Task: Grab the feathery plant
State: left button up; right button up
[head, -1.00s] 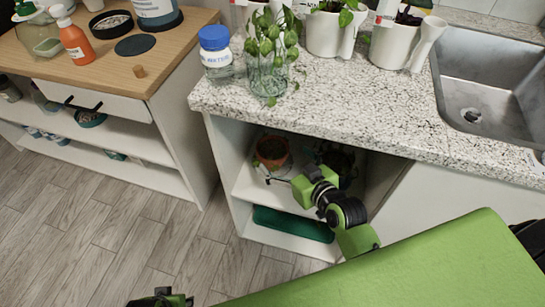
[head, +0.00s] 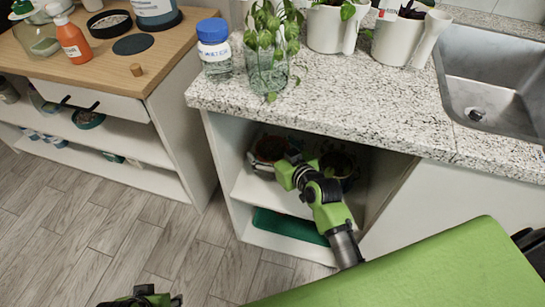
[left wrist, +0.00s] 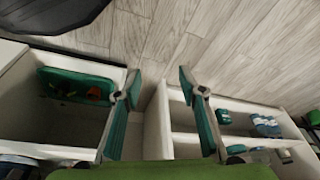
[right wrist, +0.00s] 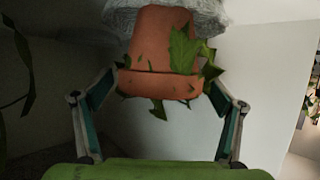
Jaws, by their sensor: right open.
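A terracotta pot (head: 270,148) with a leafy plant stands on the upper shelf of the open cabinet. In the right wrist view the pot (right wrist: 160,45) shows rim down, with green lobed leaves (right wrist: 183,50). I cannot tell if this plant is the feathery one. My right gripper (head: 284,172) is at the shelf in front of this pot and partly hides it. Its open fingers stand either side of the pot's rim in the right wrist view; contact is not clear. My left gripper (left wrist: 160,88) is open and empty, low above the floor.
A second, dark pot (head: 338,163) with leaves stands right of the terracotta pot, close to my right arm. The speckled countertop (head: 350,110) overhangs the shelf. A green tray (head: 290,224) lies on the lower shelf. A glass jar with a plant (head: 268,70) stands near the counter's edge.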

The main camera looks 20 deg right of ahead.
jog(key=c, duration=1.5)
jog(key=shift+r, duration=0.1)
jog(key=shift+c, duration=0.4)
jog(key=shift+r, duration=0.15)
